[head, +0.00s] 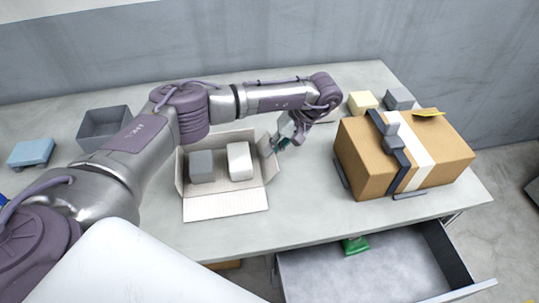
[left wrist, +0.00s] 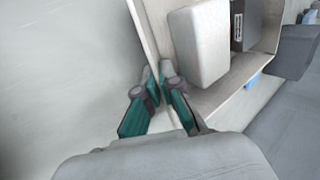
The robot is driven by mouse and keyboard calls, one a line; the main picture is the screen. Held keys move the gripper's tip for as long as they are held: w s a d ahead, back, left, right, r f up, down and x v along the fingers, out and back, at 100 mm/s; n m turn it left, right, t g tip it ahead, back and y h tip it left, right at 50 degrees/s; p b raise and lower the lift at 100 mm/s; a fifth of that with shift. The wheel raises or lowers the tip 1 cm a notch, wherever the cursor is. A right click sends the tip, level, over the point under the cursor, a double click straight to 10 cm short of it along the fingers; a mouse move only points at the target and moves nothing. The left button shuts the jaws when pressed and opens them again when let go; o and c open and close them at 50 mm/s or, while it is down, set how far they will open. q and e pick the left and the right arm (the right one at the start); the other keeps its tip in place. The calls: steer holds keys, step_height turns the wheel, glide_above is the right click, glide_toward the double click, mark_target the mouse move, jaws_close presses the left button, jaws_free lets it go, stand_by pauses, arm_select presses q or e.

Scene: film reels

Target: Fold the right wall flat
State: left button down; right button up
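An open pale box (head: 226,201) stands on the table in the head view. Its front wall lies folded out flat towards me. Its right wall (head: 269,158) stands up, leaning outward. The wall's pale edge (left wrist: 146,34) also shows in the left wrist view. My left gripper (head: 281,143) is at the upper part of the right wall. In the left wrist view its teal fingers (left wrist: 159,76) come close together with the wall's edge running between their tips. Exact contact is hard to see. My right gripper is in no view.
A grey block (head: 201,166) and a white block (head: 240,161) sit in the box. A strapped brown carton (head: 365,173) stands to the right, with clear table between. A grey bin (head: 103,127) is at the left. A drawer (head: 375,275) is open below the table's front edge.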

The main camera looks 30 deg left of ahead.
arm_select(q)
steer(key=shift+d, duration=0.1)
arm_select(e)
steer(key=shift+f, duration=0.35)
arm_select(q)
steer(key=c, duration=1.6)
jaws_free()
steer(key=shift+c, duration=0.2)
steer(key=v, duration=1.2)
steer(key=shift+w, duration=0.15)
steer(key=shift+d+f, duration=0.15)
steer(key=shift+f, duration=0.1)
